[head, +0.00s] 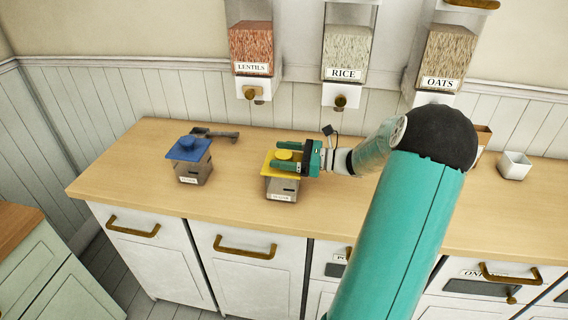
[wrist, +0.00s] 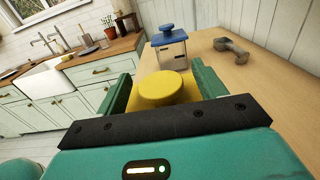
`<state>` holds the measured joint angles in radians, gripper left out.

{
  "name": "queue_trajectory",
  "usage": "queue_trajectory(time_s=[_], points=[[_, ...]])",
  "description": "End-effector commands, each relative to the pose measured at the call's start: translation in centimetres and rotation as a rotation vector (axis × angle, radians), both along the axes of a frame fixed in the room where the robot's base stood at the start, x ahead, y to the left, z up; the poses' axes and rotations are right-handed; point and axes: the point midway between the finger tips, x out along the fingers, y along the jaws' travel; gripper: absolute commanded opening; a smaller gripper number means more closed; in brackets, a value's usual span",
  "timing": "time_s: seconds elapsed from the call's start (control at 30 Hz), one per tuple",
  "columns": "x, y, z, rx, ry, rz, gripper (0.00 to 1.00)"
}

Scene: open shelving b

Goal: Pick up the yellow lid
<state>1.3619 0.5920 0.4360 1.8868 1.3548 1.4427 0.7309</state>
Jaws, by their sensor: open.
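The yellow lid (head: 282,162) sits on a small labelled canister (head: 281,189) near the front edge of the wooden counter. It is a flat square with a round knob. My gripper (head: 287,160) reaches in from the right at lid height. In the wrist view, the lid's yellow knob (wrist: 161,89) lies between the two green fingers of my open gripper (wrist: 163,88), with a gap on each side. The canister body is hidden in the wrist view.
A similar canister with a blue lid (head: 188,149) stands to the left, with a dark metal tool (head: 214,134) behind it. Lentils (head: 251,50), rice (head: 347,55) and oats (head: 446,60) dispensers hang on the wall. A white bowl (head: 514,166) stands far right. The counter's left end is clear.

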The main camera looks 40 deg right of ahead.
Motion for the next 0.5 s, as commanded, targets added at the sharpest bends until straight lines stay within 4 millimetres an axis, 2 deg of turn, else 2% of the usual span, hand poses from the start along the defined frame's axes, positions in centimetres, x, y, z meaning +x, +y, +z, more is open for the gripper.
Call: queue_trajectory(time_s=[0.13,0.37,0.5], points=[[-0.03,-0.01,0.00,0.000,0.000,0.000,0.68],[-0.05,-0.03,0.00,0.000,0.000,0.000,0.23],[-0.05,-0.03,0.01,0.000,0.000,0.000,0.20]])
